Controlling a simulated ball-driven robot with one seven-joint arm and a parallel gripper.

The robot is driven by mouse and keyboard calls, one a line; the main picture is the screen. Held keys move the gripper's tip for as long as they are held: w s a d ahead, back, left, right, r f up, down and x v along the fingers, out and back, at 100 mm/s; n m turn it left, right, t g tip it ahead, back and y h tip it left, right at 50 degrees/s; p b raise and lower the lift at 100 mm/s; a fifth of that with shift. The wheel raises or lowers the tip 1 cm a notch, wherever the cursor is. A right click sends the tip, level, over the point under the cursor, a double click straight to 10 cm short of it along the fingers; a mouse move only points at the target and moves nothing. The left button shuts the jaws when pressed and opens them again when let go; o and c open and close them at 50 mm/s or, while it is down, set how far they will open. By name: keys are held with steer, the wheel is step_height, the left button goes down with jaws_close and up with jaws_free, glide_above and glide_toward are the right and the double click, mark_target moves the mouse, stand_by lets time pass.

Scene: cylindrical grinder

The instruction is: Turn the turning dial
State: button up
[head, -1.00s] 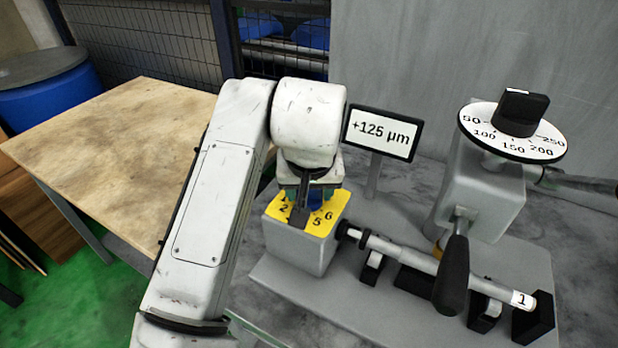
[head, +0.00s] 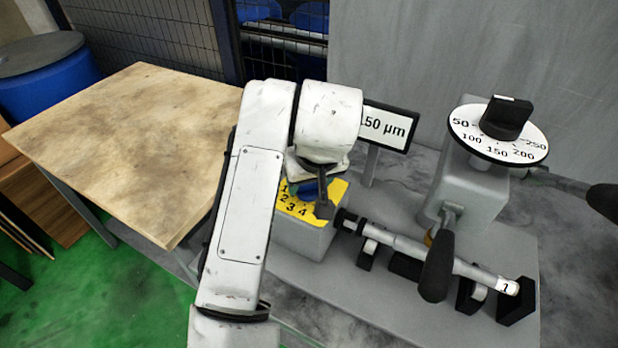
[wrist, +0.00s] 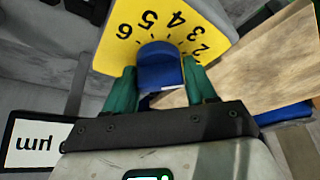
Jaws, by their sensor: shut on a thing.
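A yellow dial plate (head: 334,188) with black numbers sits on a grey block beneath my gripper (head: 308,192). In the wrist view the same yellow plate (wrist: 105,50) shows the numbers 2 to 6 around a blue knob (wrist: 160,70). My gripper (wrist: 160,84) has its green fingers on either side of this knob and is shut on it. A second dial, a white disc (head: 470,140) marked 50 to 250 with a black knob (head: 506,117), stands at the right, apart from my gripper. The task's wording does not tell which dial is meant.
A shaft (head: 410,248) labelled 1 lies on black supports, with a black-handled lever (head: 437,265) in front. A wooden table (head: 130,140) stands left.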

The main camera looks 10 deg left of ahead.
steer(key=o, duration=1)
steer(key=shift+c, duration=0.2)
steer(key=shift+r, duration=0.1)
steer(key=v, duration=1)
steer(key=shift+s+r, duration=0.2)
steer(key=shift+r, duration=0.05)
steer(key=shift+d, duration=0.1)
